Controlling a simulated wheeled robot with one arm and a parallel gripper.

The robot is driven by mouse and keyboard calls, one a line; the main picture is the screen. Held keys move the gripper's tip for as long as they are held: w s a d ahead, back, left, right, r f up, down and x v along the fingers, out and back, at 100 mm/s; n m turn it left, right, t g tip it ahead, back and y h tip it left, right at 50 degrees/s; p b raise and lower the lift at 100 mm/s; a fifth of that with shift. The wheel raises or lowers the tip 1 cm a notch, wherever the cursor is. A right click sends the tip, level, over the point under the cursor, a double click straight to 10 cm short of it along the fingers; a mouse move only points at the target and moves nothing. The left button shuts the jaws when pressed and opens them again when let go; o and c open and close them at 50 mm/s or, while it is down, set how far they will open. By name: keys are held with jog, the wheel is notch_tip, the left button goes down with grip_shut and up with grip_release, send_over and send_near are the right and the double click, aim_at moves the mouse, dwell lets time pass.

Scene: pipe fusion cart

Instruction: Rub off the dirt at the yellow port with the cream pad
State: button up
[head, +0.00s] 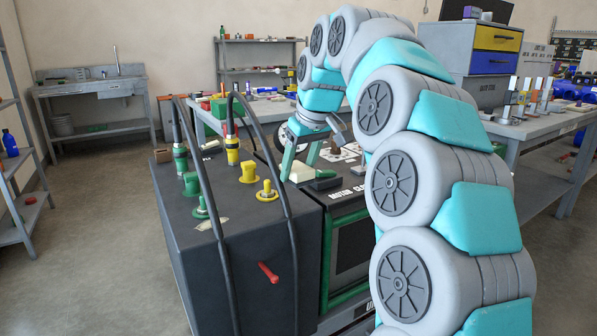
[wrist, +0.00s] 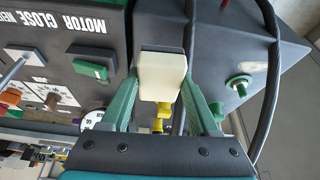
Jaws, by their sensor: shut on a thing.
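The cream pad (wrist: 162,76) is between the two green fingers of my gripper (wrist: 163,90), which is shut on it. In the head view my gripper (head: 299,160) is over the right part of the cart's dark top, and the cream pad (head: 300,173) shows low between the fingers. A yellow port (head: 267,191) with a round flange stands just left of the pad, apart from it in the picture. A second yellow fitting (head: 248,173) has a cable plug beside it. In the wrist view, yellow parts (wrist: 163,109) show beyond the pad, partly hidden. I cannot make out the dirt.
Black cables (head: 215,220) arch over the cart top (head: 240,232). Green ports (head: 201,208) stand on its left, and a red lever (head: 268,272) sticks out in front. A panel with a green switch (wrist: 89,69) lies beside the pad. Open floor is at left.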

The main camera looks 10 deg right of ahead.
jog(key=shift+r+p, duration=0.3)
jog(key=shift+r, duration=0.7)
